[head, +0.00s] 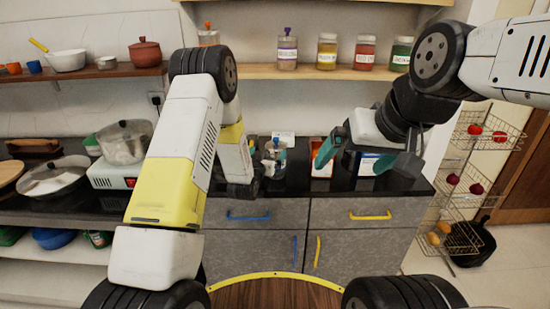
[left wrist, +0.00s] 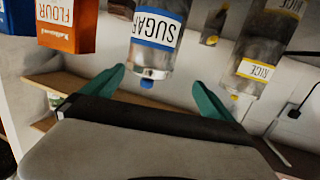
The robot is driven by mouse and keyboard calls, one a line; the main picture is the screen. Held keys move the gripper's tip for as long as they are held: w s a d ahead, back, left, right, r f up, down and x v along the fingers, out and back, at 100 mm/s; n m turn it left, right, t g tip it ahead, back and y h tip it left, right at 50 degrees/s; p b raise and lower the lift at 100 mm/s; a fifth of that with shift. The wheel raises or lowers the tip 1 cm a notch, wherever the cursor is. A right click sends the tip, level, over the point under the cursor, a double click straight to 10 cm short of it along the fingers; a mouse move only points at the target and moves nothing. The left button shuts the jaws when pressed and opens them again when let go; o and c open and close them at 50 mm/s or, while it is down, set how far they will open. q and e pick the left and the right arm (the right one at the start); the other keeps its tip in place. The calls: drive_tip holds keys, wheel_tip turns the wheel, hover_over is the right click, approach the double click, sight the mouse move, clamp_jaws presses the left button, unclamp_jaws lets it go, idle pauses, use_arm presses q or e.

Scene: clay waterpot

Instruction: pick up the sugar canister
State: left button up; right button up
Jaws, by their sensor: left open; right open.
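The sugar canister (left wrist: 155,40) is a clear jar with a blue-edged SUGAR label and a blue knob. It appears upside down in the left wrist view, ahead of and between the teal fingers of my left gripper (left wrist: 159,80), which is open and empty. In the head view, the canister (head: 274,158) stands on the dark counter, just right of my left gripper (head: 256,168), whose fingers are mostly hidden. My right gripper (head: 357,154) is open and empty above the counter, in front of the boxes.
A rice canister (left wrist: 262,50) stands beside the sugar canister. An orange flour box (left wrist: 68,25) is on its other side. A blue box (head: 367,165) sits farther right on the counter. Labelled jars (head: 327,52) line the shelf above.

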use_arm(q)
drive_tip(key=shift+m+t+h, duration=0.3)
drive_tip(key=shift+t+h, duration=0.2)
drive_tip(key=f, duration=0.2)
drive_tip(key=s+d+f, duration=0.1)
drive_tip(key=f, duration=0.2)
drive_tip(key=shift+s+d+f, duration=0.2)
drive_tip(key=shift+d+f, duration=0.1)
drive_tip(key=shift+f, duration=0.1)
drive_tip(key=shift+w+d+f, duration=0.1)
drive_tip(key=x, duration=0.7)
drive_tip(key=shift+w, duration=0.35)
drive_tip(key=c, duration=1.9)
drive_tip(key=shift+r, duration=0.3)
clamp_jaws()
